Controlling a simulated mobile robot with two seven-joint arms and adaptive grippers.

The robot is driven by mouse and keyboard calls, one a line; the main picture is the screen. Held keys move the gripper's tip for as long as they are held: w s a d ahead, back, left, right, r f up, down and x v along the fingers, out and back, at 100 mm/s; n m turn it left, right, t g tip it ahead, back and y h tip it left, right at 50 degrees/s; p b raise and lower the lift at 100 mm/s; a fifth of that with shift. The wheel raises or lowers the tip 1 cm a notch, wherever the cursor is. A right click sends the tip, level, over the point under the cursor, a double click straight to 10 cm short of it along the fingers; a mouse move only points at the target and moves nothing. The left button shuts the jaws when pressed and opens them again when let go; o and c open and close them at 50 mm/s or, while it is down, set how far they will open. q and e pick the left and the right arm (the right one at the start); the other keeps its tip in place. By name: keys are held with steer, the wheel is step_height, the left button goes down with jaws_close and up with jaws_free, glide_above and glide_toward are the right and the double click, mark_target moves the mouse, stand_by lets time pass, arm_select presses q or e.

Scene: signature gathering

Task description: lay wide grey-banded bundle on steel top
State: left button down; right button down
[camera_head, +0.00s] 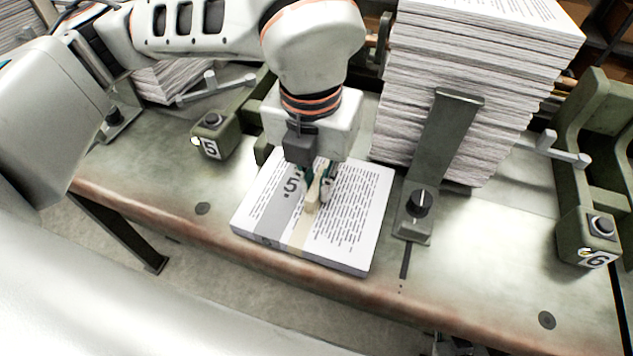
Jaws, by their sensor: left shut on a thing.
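The wide grey-banded bundle (345,225) is a flat block of printed pages with a grey band marked 5 across its left part and a beige strap beside the band. It lies flat at the front of the steel top (480,260), with its near side by the worn front edge. I cannot tell whether it touches the top or hangs just above it. My left gripper (318,190) points down over the bundle's middle and is shut on the raised beige piece of its strap.
A tall paper stack (460,90) stands behind a grey upright guide (440,150) with a black knob. A green block marked 5 (222,135) is at left, one marked 6 (590,240) at right. The steel top is clear between the guide and block 6.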

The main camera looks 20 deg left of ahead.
mark_target(314, 189)
arm_select(q)
steer(key=shift+f, duration=0.3)
steer(key=shift+f, duration=0.2)
steer(key=c, duration=2.1)
jaws_free()
step_height(314, 189, up, 12)
steer(key=s, duration=0.1)
steer(key=shift+r, duration=0.15)
